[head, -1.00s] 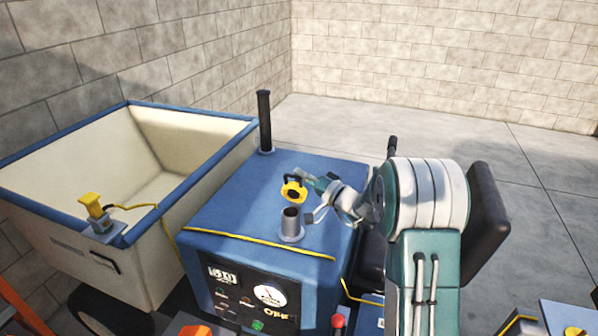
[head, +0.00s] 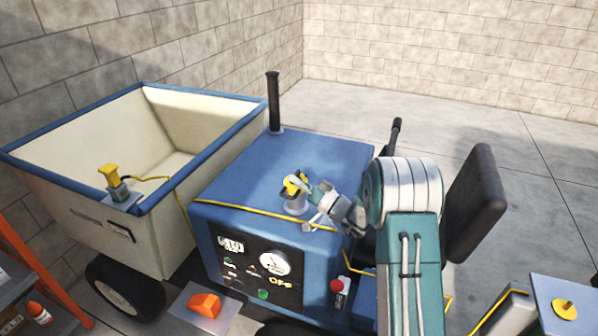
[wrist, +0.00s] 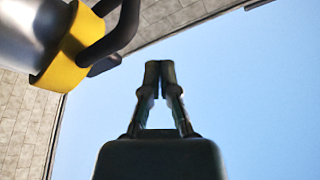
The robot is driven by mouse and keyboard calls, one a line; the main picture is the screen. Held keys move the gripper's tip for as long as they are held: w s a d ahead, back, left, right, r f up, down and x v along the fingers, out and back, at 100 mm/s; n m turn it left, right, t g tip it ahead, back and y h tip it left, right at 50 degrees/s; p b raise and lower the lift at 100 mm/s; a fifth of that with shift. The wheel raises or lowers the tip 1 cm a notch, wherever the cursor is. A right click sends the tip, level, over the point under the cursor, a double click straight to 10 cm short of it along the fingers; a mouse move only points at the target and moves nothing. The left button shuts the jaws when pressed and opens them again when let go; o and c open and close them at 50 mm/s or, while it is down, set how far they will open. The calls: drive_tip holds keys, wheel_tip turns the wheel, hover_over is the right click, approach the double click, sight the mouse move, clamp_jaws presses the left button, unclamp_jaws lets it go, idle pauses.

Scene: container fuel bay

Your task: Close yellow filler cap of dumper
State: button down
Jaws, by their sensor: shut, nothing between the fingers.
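The yellow filler cap (head: 292,187) with its black handle is at the top of the grey filler neck (head: 296,206) on the dumper's blue hood (head: 245,184). In the wrist view the cap (wrist: 66,58) fits over the end of the pale neck (wrist: 22,38), its handle pointing away from the neck. Whether it is fully seated or locked I cannot tell. My gripper (head: 303,184) is right beside the cap in the head view. In the wrist view my gripper (wrist: 160,72) is shut and empty, its fingertips apart from the cap and handle.
A black exhaust pipe (head: 273,100) stands at the hood's back. The cream skip (head: 55,139) carries a yellow-handled item (head: 112,178) on its rim. A gauge panel (head: 255,262) faces front, and a black seat (head: 471,208) is right of my arm. Open floor lies behind.

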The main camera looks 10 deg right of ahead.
sight(294, 197)
drive_tip(key=shift+s+a+f, duration=0.2)
drive_tip(key=shift+a+f, duration=0.15)
drive_tip(key=shift+f, duration=0.1)
drive_tip(key=shift+s+a+f, duration=0.15)
drive_tip(key=shift+a+f, duration=0.15)
drive_tip(key=shift+f, duration=0.15)
drive_tip(key=shift+s+d+f, duration=0.15)
drive_tip(key=shift+d+f, duration=0.1)
drive_tip(key=shift+f, duration=0.25)
drive_tip(key=shift+a, duration=0.2)
